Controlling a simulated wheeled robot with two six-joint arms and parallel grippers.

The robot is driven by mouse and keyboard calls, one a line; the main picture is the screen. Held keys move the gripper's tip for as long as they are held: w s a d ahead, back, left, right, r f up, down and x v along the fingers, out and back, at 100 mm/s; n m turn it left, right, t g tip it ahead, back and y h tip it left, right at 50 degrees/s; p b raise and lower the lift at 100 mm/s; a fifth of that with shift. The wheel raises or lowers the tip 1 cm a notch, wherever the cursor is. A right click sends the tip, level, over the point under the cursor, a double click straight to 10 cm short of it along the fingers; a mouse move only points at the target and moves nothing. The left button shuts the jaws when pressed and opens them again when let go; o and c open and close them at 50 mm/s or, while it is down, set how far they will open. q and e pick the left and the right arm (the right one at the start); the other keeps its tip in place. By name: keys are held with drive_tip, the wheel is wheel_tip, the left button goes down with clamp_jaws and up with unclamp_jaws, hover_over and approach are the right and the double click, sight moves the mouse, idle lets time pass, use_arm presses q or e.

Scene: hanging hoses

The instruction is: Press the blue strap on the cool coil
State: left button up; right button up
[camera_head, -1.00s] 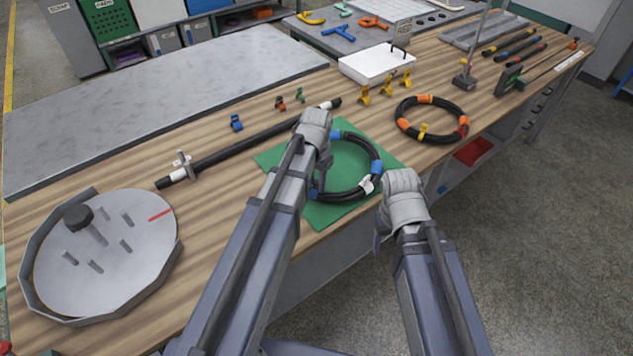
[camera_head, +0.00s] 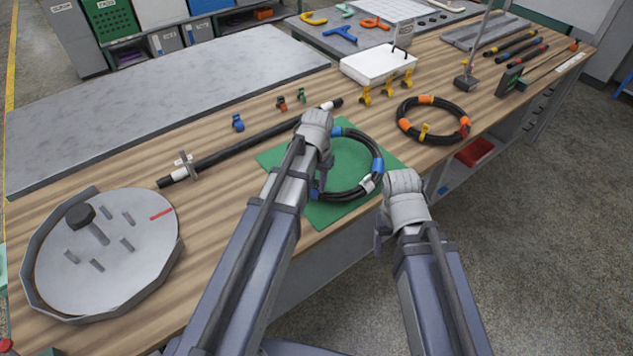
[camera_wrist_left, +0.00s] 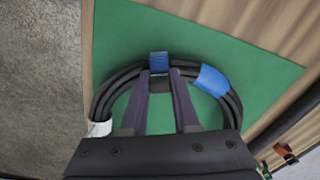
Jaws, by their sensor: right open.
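The cool coil (camera_head: 372,182), a black hose ring with blue straps, lies on a green mat (camera_head: 345,214). In the left wrist view the coil (camera_wrist_left: 103,92) has one blue strap (camera_wrist_left: 159,58) right at my left fingertips and another blue strap (camera_wrist_left: 212,80) to the right. My left gripper (camera_wrist_left: 162,74) is low over the coil, fingertips at the near side of the strap with a narrow gap between them. Whether they squeeze the strap is not clear. My right gripper (camera_head: 381,238) is open and empty beside the bench's front edge, partly hidden by its wrist.
A black coil with orange straps (camera_head: 425,101) lies to the right. A black straight hose (camera_head: 240,147) lies behind the mat, with small coloured clips behind it. A white case (camera_head: 375,65) stands at the back. A round grey turntable (camera_head: 80,270) is at the left.

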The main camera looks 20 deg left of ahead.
use_arm(q)
drive_tip(key=shift+o, duration=0.2)
drive_tip(key=shift+s+d+p, duration=0.3)
drive_tip(key=shift+s+p, duration=0.05)
drive_tip(key=shift+p, duration=0.5)
drive_tip(key=r+p, duration=0.8)
drive_tip(key=shift+w+a, duration=0.15)
drive_tip(key=shift+a, duration=0.05)
drive_tip(key=shift+f, duration=0.1)
use_arm(e)
wheel_tip(320, 180, up, 8)
drive_tip(key=w, duration=0.1)
drive_tip(key=shift+w+a, duration=0.1)
